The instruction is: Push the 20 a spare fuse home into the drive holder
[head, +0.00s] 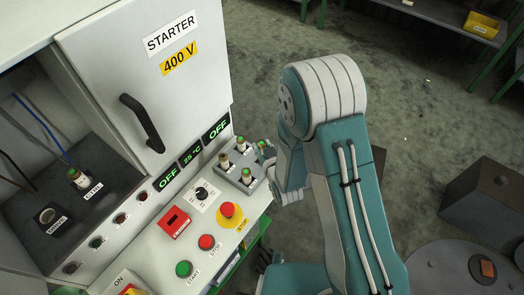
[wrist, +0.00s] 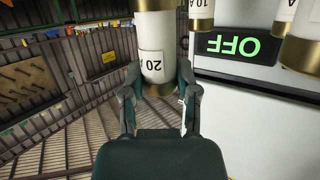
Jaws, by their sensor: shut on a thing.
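The 20 A spare fuse (wrist: 152,65), white with brass ends, stands between my gripper's fingers in the wrist view, and the fingers (wrist: 160,92) are closed on it. In the head view my gripper (head: 266,152) is at the far right edge of the grey fuse tray (head: 246,186), partly hidden by my arm. I cannot tell whether the fuse is clear of the tray. In the open cabinet at left, one round holder (head: 47,215) is dark and empty. The other holder (head: 79,179) has a green-topped fuse upright in it.
Several other fuses (head: 224,160) stand in the tray beside my gripper. The cabinet door (head: 150,80) with its black handle (head: 143,122) stands open between the tray and the compartment. The sloping panel carries a red stop button (head: 227,210) and a red block (head: 174,222).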

